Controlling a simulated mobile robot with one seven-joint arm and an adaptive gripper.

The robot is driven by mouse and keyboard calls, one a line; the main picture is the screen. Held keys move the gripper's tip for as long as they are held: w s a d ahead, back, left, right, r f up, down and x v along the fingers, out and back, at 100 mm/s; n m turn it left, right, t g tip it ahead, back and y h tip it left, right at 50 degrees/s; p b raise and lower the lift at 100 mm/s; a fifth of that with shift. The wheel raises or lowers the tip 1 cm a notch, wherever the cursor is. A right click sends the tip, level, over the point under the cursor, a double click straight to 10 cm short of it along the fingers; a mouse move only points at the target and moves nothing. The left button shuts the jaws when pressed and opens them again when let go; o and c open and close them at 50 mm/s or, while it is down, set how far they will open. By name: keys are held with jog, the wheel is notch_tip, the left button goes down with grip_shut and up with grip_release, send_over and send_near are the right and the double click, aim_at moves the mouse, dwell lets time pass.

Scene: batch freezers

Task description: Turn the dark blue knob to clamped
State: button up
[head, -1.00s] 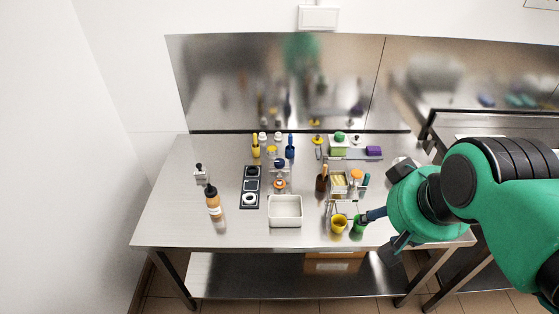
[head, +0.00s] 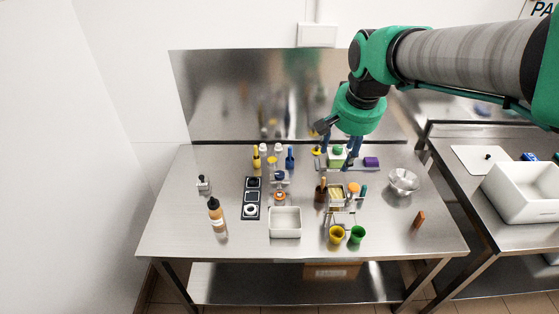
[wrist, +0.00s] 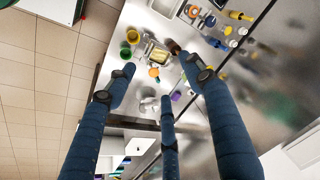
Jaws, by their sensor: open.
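The dark blue knob (head: 279,175) sits on a small metal fixture near the middle of the steel table, behind an orange-and-white knob (head: 279,196). It is small in the head view, and its setting cannot be read.
A black panel (head: 251,198) lies left of the knob, and a white bin (head: 285,222) stands in front. Yellow and blue brushes (head: 290,159) stand behind. A rack (head: 337,198), yellow cup (head: 337,234), green cup (head: 357,234) and metal bowl (head: 403,182) are to the right.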

jog(key=w+a+f+m+g+p, duration=0.15)
jog(key=w+a, duration=0.25)
jog(key=w, duration=0.6)
jog(key=m+g+p, duration=0.2)
jog(key=m+p, duration=0.2)
jog(key=p, duration=0.3)
send_over(280, 174)
notch_tip(280, 174, down, 20)
jog(key=shift+r, duration=0.15)
jog(key=shift+a, duration=0.1)
notch_tip(280, 174, down, 14)
jog(key=shift+r+b, duration=0.1)
jog(key=shift+b, duration=0.35)
jog(key=c, duration=1.2)
